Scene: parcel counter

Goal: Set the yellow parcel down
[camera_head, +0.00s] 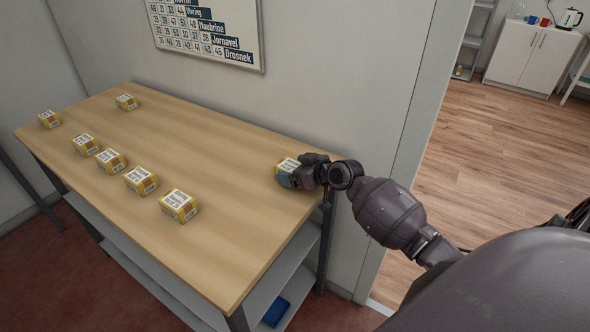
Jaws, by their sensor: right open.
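A yellow parcel (287,166) with a white label is on the wooden counter (225,240) near its right back edge. My right gripper (290,180) is at this parcel, close against its right and front side, and covers part of it. The gripper is open; whether its fingers touch the parcel cannot be made out. My left gripper is not in view.
Several similar yellow parcels stand on the counter, the nearest one (178,205) close to the front edge and another (126,102) at the far back. A wall with a sign (210,30) runs behind. The counter's middle is clear. A blue item (276,312) lies on the lower shelf.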

